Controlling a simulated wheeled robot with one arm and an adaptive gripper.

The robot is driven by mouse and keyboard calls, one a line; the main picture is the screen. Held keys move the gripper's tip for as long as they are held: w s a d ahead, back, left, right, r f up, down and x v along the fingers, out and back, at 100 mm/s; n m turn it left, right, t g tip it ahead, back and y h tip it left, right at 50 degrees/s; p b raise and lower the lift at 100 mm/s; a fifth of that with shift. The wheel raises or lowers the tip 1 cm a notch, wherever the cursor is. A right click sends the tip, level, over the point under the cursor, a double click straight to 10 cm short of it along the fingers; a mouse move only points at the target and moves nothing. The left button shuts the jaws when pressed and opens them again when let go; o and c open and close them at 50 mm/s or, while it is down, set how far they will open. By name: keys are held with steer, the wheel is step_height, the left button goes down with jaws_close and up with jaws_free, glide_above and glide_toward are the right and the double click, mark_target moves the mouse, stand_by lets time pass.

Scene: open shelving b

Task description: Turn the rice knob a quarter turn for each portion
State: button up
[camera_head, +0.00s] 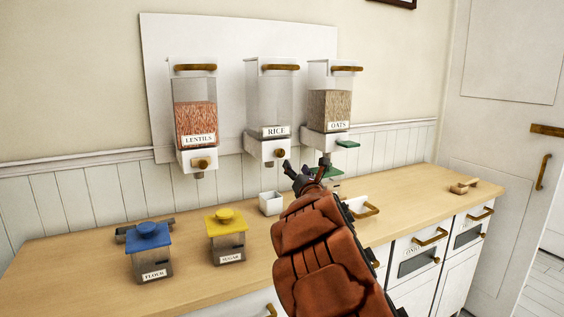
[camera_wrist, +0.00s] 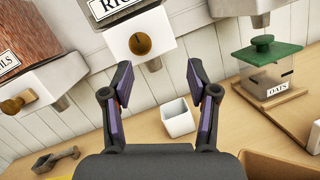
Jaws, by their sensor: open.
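The rice dispenser (camera_head: 272,100) hangs on the white wall panel between the lentils and oats dispensers. Its upper container looks clear and mostly empty. Its round brass knob (camera_wrist: 140,43) sits on the front of the white base (camera_head: 266,149); a dark slot shows on it in the wrist view. My gripper (camera_head: 298,172) is open and empty, in front of and below the knob, apart from it. In the wrist view the two fingers (camera_wrist: 165,88) stand either side of a gap, with the knob beyond them. A small white cup (camera_head: 270,203) stands on the counter below the rice dispenser.
The lentils dispenser (camera_head: 195,125) is at left and the oats dispenser (camera_head: 330,110) at right. Blue-lidded flour (camera_head: 151,263) and yellow-lidded sugar (camera_head: 228,249) jars stand on the counter. A green-lidded oats jar (camera_wrist: 274,82) stands right. A wooden scoop (camera_head: 464,186) lies at the far right.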

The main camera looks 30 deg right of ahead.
mark_target(282, 155)
steer(key=shift+w+a+r+n+t+y+p, duration=0.15)
steer(key=shift+w+r+n+t+y, duration=0.4)
steer(key=shift+w+n, duration=0.65)
steer(key=shift+w+d+r+n+t+y+p, duration=0.1)
steer(key=shift+w+r+n+t+y+p, duration=0.25)
steer(key=shift+w+n+y, duration=0.8)
steer(key=shift+w+a+r+n+t+y+p, duration=0.25)
steer(key=shift+w+n+t, duration=0.4)
steer(key=shift+w, duration=1.05)
steer(key=shift+d, duration=0.15)
steer(key=shift+g, duration=0.25)
jaws_close()
